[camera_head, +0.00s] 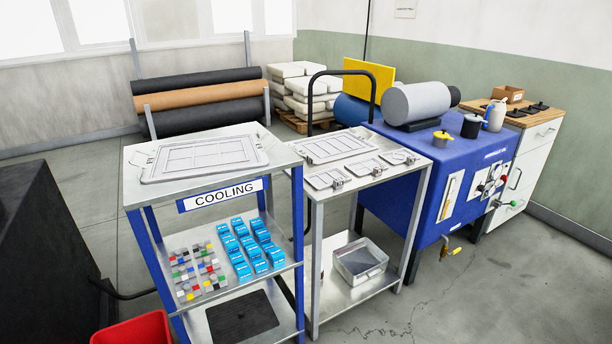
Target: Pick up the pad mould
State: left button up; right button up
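Several flat grey moulds lie on two metal tops; none is labelled, so I cannot tell which is the pad mould. A large framed mould (204,157) lies on the top shelf of the blue COOLING rack (137,196). Another large mould (338,147) lies at the back of the trolley top (352,184). In front of it are three smaller moulds: a left one (328,179), a middle one (366,166) and a right one (398,157). Neither of my grippers is in view.
Lower rack shelves hold blue boxes (243,252), small coloured pieces (187,270) and a black mat (242,318). A metal bin (361,262) sits on the trolley's lower shelf. A blue machine (432,165) adjoins the trolley at right. A red bin (133,330) stands front left. Floor at front right is clear.

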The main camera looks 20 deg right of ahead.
aim_at(334, 177)
jog(key=i+l+u, duration=0.15)
jog(key=l, duration=0.3)
jog(key=i+l+u, duration=0.1)
jog(key=l, duration=0.3)
jog(key=i+l+u, duration=0.15)
jog(key=l, duration=0.3)
jog(key=l+u, duration=0.15)
jog(key=l, duration=0.3)
jog(key=i+l, duration=0.1)
jog(key=l, duration=1.3)
jog(key=i+l, duration=0.15)
jog(key=l, duration=0.5)
jog(key=i+l+u, duration=0.1)
jog(key=l, duration=0.6)
